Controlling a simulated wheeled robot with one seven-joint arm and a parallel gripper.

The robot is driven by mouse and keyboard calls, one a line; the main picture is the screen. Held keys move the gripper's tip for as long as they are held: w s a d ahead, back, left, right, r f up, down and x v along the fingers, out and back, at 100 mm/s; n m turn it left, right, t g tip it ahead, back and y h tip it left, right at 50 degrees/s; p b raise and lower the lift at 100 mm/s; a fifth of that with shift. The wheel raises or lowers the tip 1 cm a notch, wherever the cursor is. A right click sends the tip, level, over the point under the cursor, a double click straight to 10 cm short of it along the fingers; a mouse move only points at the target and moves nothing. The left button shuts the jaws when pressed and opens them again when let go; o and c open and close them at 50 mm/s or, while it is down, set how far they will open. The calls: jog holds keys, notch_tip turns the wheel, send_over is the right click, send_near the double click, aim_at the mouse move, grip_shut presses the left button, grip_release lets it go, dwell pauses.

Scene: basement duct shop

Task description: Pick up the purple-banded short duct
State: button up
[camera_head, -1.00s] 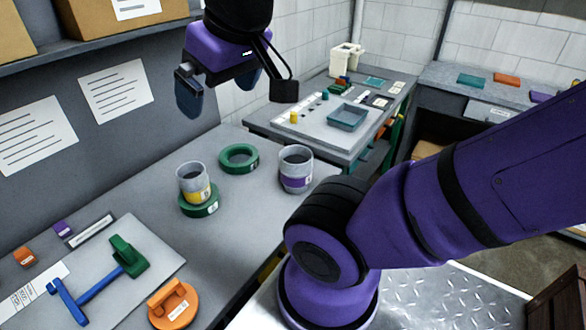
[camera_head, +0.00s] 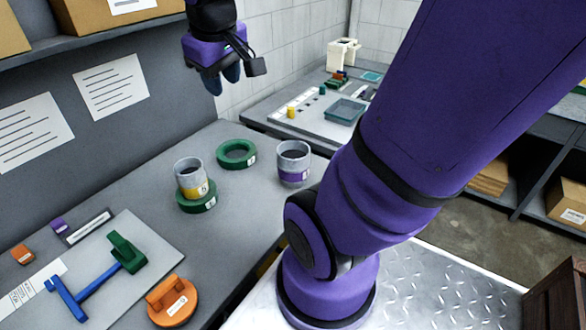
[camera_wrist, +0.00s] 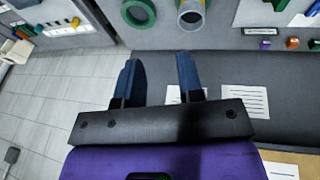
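The purple-banded short duct (camera_head: 293,163) is a grey open cylinder standing upright on the grey workbench, right of a flat green ring (camera_head: 237,154). A yellow-banded duct (camera_head: 190,179) stands on another green ring (camera_head: 198,203) to the left. My gripper (camera_head: 223,79) hangs above and behind these parts near the wall, apart from all of them. In the wrist view my gripper (camera_wrist: 160,78) shows two dark blue fingers spread with nothing between them. A green ring (camera_wrist: 138,13) and a grey duct (camera_wrist: 190,14) show at the top there; the purple band is not visible.
An orange handled disc (camera_head: 173,302) and a board with a blue-and-green tool (camera_head: 100,279) lie on the near left bench. A second table holds a teal tray (camera_head: 345,111) at the back. A shelf with cardboard boxes (camera_head: 110,15) overhangs the left wall.

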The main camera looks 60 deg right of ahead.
jog(key=w+d+f+g, duration=0.2)
jog(key=w+d+f, duration=0.15)
jog(key=d, duration=0.35)
jog(key=y, duration=0.2)
send_over(302, 144)
notch_tip(302, 144, down, 16)
jog(key=f, duration=0.1)
jog(key=shift+g, duration=0.4)
jog(key=shift+f, duration=5.15)
grip_shut()
